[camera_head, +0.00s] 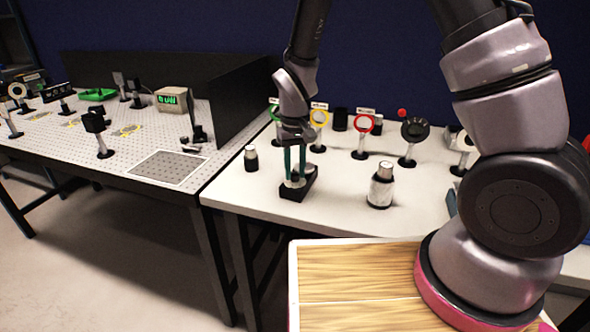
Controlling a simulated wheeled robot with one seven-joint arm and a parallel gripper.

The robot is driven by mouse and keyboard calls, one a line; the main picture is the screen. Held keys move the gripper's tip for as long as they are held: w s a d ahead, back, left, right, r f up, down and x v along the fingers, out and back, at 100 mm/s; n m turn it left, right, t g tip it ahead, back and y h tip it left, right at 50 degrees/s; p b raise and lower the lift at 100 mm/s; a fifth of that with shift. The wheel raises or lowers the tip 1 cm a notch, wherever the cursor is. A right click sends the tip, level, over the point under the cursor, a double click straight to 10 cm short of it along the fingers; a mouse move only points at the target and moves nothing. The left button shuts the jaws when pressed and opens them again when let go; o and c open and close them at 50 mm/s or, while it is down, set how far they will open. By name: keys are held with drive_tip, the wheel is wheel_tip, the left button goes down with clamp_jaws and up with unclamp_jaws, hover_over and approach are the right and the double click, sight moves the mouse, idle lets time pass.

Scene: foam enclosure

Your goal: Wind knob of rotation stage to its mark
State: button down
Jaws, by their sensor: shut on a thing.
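The rotation stage (308,186) is a small black block on the white table. It sits near the table's front edge, left of the middle of the view. My gripper (295,174) points straight down over it, with its two green fingers shut on the small pale knob (294,181) on top. The fingers and arm cover part of the knob. The mark on the stage is too small to make out, so I cannot tell how the knob is turned relative to it.
A perforated optical table (120,150) with a black screen adjoins at left.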

sight(295, 174)
drive_tip(key=c, duration=0.6)
unclamp_jaws()
drive_tip(key=shift+r, duration=0.15)
wheel_tip(295, 174, up, 11)
drive_tip(key=shift+f, duration=0.2)
